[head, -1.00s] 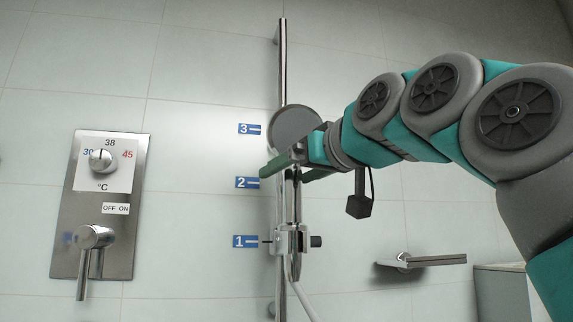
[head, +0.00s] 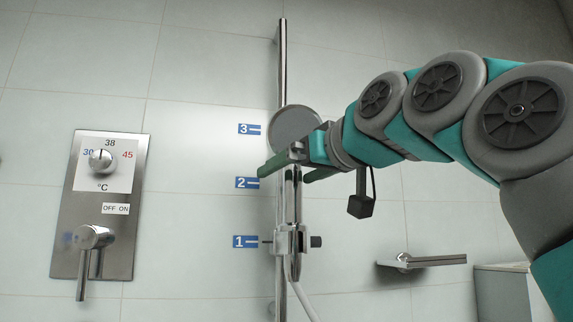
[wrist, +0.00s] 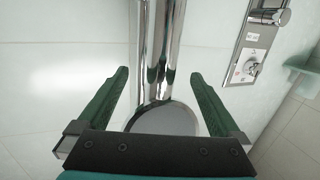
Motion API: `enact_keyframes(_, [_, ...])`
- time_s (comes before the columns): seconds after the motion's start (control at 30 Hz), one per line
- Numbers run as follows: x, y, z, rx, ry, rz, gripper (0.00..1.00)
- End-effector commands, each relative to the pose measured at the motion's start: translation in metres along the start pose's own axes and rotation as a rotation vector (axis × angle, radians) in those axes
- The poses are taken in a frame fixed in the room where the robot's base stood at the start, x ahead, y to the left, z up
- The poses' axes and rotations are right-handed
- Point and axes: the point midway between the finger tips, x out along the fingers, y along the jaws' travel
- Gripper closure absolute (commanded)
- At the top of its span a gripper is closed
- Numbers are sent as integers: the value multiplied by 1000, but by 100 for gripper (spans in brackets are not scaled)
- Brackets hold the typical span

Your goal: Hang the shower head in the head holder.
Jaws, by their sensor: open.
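The shower head (head: 297,128) has a round grey face and a chrome handle that runs down in front of the rail. Its lower end appears seated in the head holder (head: 288,240), a chrome slider with a dark knob beside label 1. The hose (head: 303,299) hangs below it. My gripper (head: 285,174) is open at label 2's height, its green fingers on either side of the handle. In the wrist view the shower head's disc (wrist: 166,119) lies between the open fingers (wrist: 160,74), beside two chrome tubes. The fingers look apart from the tubes.
The vertical rail (head: 283,60) stands against the tiled wall, with labels 1, 2 and 3 on its left. A control panel (head: 69,239) with knob and lever is at left. A chrome wall fitting (head: 435,260) juts out at lower right.

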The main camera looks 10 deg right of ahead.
Motion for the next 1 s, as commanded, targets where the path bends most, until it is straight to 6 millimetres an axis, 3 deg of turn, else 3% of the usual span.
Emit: enact_keyframes(1.0, [-37, 0, 2, 0, 0, 0, 0])
